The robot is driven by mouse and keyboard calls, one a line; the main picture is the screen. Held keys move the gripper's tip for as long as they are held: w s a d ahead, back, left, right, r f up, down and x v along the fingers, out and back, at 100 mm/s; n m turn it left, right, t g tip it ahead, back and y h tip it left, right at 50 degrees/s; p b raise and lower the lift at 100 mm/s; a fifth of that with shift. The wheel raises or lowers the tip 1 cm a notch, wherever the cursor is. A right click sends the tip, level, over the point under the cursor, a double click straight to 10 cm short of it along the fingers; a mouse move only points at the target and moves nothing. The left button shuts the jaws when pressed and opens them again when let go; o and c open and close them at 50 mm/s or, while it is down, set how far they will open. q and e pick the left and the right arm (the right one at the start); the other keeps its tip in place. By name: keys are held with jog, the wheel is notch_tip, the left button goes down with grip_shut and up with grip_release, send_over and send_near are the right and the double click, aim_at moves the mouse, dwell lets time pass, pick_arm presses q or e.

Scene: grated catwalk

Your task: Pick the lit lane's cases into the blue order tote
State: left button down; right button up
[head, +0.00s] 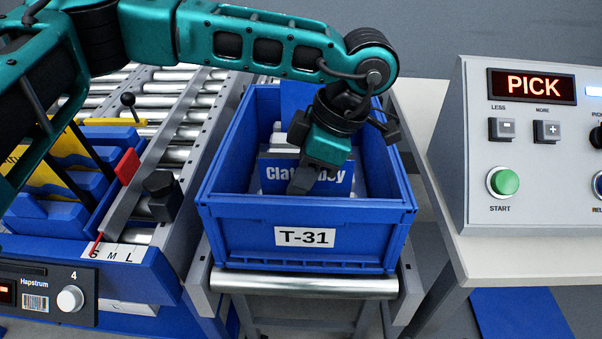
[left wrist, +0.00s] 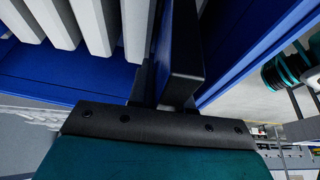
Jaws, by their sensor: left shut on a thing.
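The blue order tote (head: 305,237), marked T-31, stands on rollers in the middle of the head view. A blue-fronted case (head: 278,174) with white lettering is inside it, near the front wall. My left gripper (head: 304,180) reaches down into the tote from above and is shut on this case, covering the middle of its lettering. Whether the case touches the tote floor is hidden. My right gripper is not seen.
A control box (head: 535,150) reading PICK, with a green START button (head: 505,181), stands at right. At left is a lane (head: 80,185) with blue and yellow parts, a red pointer, an S M L scale and a Hapstrum plate (head: 45,292). Rollers run behind.

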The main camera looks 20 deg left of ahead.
pick_arm(q)
jog(key=c, duration=0.6)
grip_release()
jog(key=shift+o, duration=0.2)
jog(key=shift+r, duration=0.1)
jog(key=shift+r+p, duration=2.6)
jog(key=shift+r, duration=1.35)
